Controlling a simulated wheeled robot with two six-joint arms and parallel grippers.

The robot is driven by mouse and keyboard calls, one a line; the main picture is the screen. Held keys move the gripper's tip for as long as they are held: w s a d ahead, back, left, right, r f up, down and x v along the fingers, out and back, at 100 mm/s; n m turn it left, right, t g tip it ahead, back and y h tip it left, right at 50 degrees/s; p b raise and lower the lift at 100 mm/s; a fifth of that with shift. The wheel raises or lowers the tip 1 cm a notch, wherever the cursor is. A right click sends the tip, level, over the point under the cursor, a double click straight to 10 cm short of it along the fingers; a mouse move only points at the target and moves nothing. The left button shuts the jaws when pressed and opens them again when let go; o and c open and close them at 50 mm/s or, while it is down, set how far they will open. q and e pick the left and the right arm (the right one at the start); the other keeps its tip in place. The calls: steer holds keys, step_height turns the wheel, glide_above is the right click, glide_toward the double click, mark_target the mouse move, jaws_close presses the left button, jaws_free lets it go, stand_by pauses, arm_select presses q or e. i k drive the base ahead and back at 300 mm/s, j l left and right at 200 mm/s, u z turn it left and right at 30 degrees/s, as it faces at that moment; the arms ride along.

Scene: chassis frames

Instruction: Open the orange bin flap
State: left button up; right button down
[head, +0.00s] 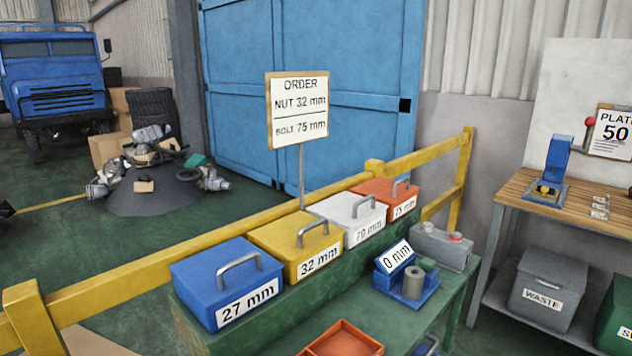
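The orange bin (385,197) stands at the far right end of a row of bins on the green bench. Its flap (383,188) is down and has a grey handle (400,187) on top. The label on its front reads 75 mm, partly hard to read. Part of the bin is hidden behind the white bin. Neither of my grippers is in the head view.
Blue (222,277), yellow (290,245) and white (345,215) bins, all shut, stand left of the orange one. A blue gauge stand (408,285), a grey box (441,247) and an orange tray (343,340) occupy the bench. A yellow rail (150,278) runs behind.

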mark_target(388, 191)
steer(key=i+l, duration=0.15)
steer(key=l, duration=0.2)
steer(key=i+l, duration=0.15)
steer(key=l, duration=0.25)
steer(key=i+l+u, duration=0.1)
steer(key=l, duration=0.25)
steer(key=i+l, duration=0.15)
steer(key=l, duration=0.2)
